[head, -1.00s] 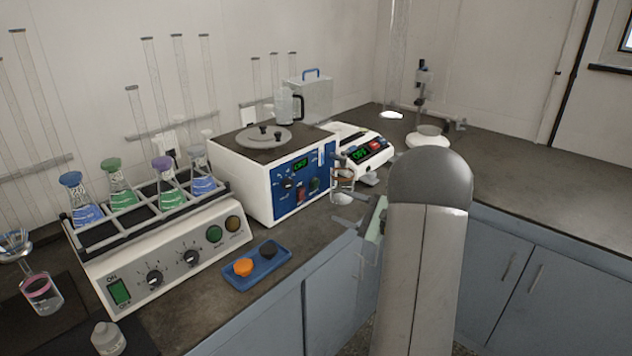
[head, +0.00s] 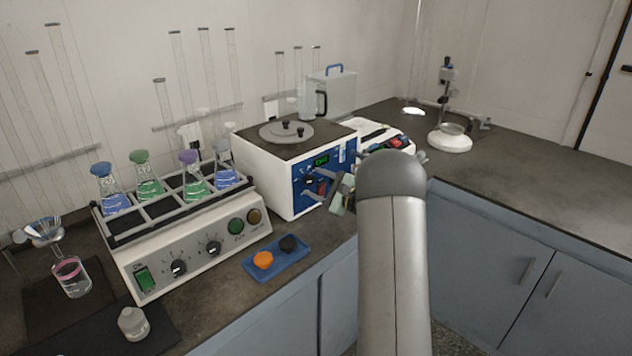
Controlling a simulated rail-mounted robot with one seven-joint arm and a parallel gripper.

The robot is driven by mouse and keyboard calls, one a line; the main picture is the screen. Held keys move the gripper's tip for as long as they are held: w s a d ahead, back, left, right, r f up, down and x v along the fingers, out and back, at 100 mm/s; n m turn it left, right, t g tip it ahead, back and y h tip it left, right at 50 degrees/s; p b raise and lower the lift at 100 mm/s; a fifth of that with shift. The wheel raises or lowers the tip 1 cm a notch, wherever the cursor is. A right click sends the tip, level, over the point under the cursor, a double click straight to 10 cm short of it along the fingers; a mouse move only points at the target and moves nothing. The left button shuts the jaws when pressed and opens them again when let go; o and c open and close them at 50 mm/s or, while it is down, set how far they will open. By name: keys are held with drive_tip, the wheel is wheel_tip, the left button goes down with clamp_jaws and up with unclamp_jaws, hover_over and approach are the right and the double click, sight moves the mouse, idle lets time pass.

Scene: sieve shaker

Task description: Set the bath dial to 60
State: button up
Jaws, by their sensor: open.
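The water bath (head: 265,175) is a white box with a dark top, a round lid and a blue front panel (head: 300,201). A small green display (head: 321,160) is lit on the panel, but its digits are too small to read. The bath dial (head: 309,180) is a small dark knob below and left of the display. Its pointer setting cannot be read. My gripper (head: 312,187) is open and empty, with its fingers pointing left at the panel close to the dial. I cannot tell whether they touch it. The fingers hide part of the lower panel.
A shaker (head: 190,257) with flasks of coloured liquid stands left of the bath. A blue tray (head: 277,267) with an orange and a black piece lies in front. A white device (head: 385,136) sits right of the bath. The counter farther right is mostly clear.

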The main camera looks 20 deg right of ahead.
drive_tip(key=shift+w+a, duration=0.2)
drive_tip(key=shift+w, duration=0.25)
drive_tip(key=shift+c, duration=0.3)
drive_tip(key=c, duration=0.9)
